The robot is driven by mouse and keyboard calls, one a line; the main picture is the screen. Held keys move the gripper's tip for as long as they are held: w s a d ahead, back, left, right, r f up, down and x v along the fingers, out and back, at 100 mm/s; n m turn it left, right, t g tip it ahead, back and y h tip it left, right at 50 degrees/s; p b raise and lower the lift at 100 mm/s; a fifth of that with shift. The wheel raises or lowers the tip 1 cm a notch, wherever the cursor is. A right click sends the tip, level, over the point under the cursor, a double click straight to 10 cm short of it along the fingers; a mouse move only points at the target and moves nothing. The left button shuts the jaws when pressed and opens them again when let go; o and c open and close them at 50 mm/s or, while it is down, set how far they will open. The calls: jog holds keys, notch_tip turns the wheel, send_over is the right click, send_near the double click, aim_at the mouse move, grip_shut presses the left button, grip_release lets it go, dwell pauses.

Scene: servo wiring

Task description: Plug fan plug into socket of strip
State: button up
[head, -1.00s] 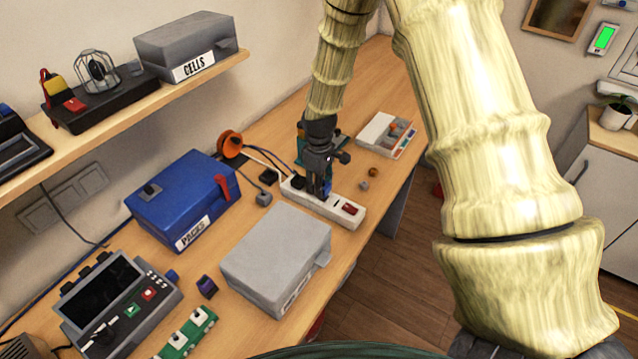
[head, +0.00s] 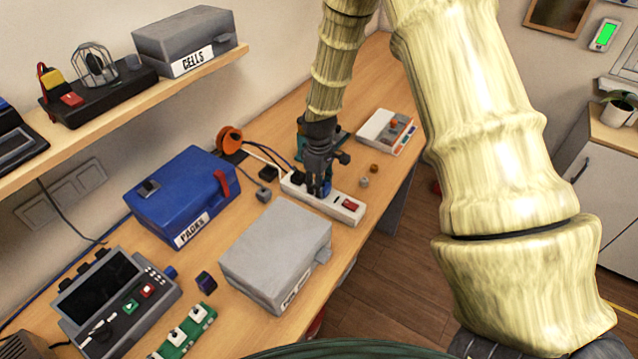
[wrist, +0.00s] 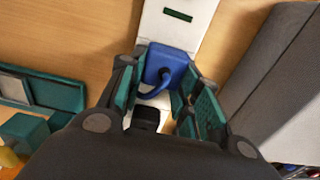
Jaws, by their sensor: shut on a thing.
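The white power strip (head: 347,207) lies on the table with a red switch at its near right end. It also shows in the wrist view (wrist: 198,38). My gripper (head: 320,190) points down over the strip's middle and is shut on a blue plug (wrist: 168,68) with a blue cord, which I take to be the fan plug. The plug is at the strip's top face. Its underside is hidden, so I cannot tell whether it is fully seated. A black plug (wrist: 146,117) sits on the strip beside it.
A grey case (head: 275,250) stands close in front of the strip. A blue PACKS box (head: 180,200) is to the left. An orange reel (head: 229,139) and cords lie behind. A compartment tray (head: 378,128) and small knobs (head: 373,168) are to the right.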

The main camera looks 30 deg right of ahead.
jog(key=shift+f, duration=0.25)
jog(key=o, duration=1.1)
notch_tip(320, 180, up, 12)
dwell(0.5)
